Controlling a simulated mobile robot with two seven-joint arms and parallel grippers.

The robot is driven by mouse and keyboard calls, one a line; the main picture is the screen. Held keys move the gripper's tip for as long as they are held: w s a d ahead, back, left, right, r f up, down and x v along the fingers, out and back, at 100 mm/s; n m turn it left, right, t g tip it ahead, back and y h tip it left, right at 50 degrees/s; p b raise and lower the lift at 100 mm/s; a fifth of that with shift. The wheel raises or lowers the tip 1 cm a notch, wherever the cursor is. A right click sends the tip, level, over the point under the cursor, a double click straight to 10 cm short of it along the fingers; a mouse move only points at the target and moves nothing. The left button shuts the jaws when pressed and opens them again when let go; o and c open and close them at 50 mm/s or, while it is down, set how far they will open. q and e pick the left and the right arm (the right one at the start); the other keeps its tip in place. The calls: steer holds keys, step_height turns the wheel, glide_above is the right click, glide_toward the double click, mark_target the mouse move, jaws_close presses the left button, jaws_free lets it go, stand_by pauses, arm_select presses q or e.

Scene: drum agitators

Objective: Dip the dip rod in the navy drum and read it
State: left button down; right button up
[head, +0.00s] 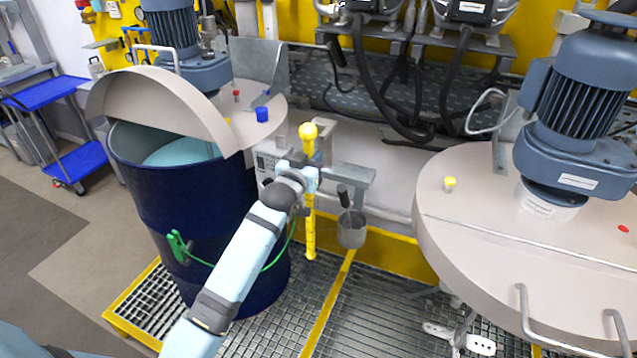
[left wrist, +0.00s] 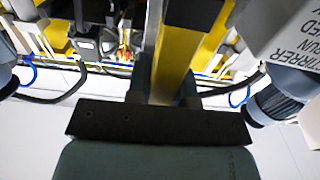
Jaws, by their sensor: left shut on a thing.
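The dip rod (head: 310,235) is yellow with a round yellow knob on top and dark marks along its lower part. It hangs upright just right of the navy drum (head: 165,215), outside it. My left gripper (head: 308,178) is shut on the rod below the knob; in the left wrist view the yellow rod (left wrist: 187,50) runs between the fingers. The drum's hatch (head: 165,98) is tilted up, and a pale blue surface (head: 182,152) shows inside. The marks are too small to read. My right gripper is not in view.
A grey bracket (head: 350,174) with a hanging metal cup (head: 352,230) is close to the rod. A blue motor (head: 172,30) stands on the drum lid. A green clamp (head: 178,247) grips the drum side. A second lidded vessel (head: 470,240) is at right.

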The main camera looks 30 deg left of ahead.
arm_select(q)
steer(key=shift+s+d+p, duration=0.1)
steer(key=shift+s+p, duration=0.75)
steer(key=shift+s, duration=1.25)
